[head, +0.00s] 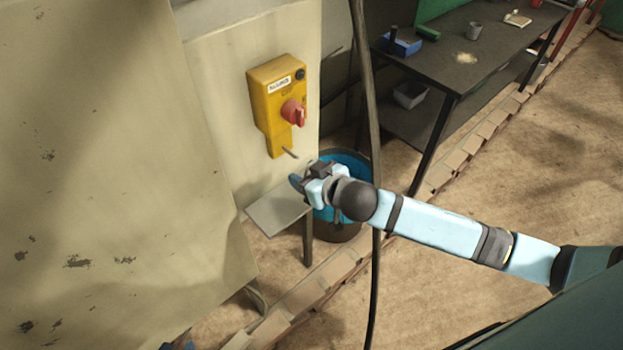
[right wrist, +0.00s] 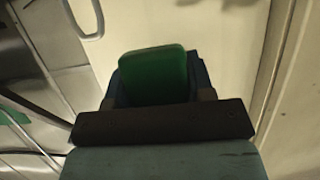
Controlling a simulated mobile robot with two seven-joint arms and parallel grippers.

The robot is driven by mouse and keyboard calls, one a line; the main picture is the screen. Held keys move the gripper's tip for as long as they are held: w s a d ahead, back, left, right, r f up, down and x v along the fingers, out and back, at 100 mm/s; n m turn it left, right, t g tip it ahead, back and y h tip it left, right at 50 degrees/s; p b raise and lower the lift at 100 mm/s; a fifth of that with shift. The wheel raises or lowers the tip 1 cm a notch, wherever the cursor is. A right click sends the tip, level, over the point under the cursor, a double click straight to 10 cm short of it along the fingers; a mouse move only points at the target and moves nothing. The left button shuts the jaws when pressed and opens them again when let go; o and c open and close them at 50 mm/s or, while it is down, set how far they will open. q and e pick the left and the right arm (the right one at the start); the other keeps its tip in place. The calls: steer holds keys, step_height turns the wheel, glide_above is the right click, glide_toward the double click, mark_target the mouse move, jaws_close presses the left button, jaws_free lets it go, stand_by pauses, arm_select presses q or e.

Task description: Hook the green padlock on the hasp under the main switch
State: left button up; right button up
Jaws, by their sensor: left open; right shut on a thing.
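The main switch is a yellow box (head: 270,95) with a red knob (head: 293,113), fixed to a pale panel in the head view. The hasp (head: 290,153) shows as a small grey bar sticking out at the lower end of the box. My right gripper (head: 301,181) is just below and slightly right of the hasp, apart from it. In the right wrist view the green padlock (right wrist: 155,75) sits between its fingers. The padlock's shackle cannot be made out, and the padlock cannot be picked out in the head view. My left gripper is not in view.
A small grey shelf (head: 277,208) and a bucket with blue inside (head: 338,232) are below my right gripper. A dark cable (head: 373,300) hangs near my right forearm. A dark workbench (head: 480,45) with small items stands behind. A grey metal loop (right wrist: 86,30) shows in the right wrist view.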

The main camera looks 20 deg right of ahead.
steer(key=w, duration=0.1)
steer(key=w+a+b, duration=0.1)
steer(key=w, duration=0.3)
steer(key=shift+a+f, duration=0.2)
steer(key=shift+a, duration=0.1)
stand_by(0.4)
steer(key=shift+s+f, duration=0.15)
steer(key=shift+f, duration=0.1)
stand_by(0.4)
steer(key=o, duration=1)
steer(key=shift+a+b, duration=0.1)
steer(key=shift+b, duration=0.2)
steer(key=shift+o, duration=0.2)
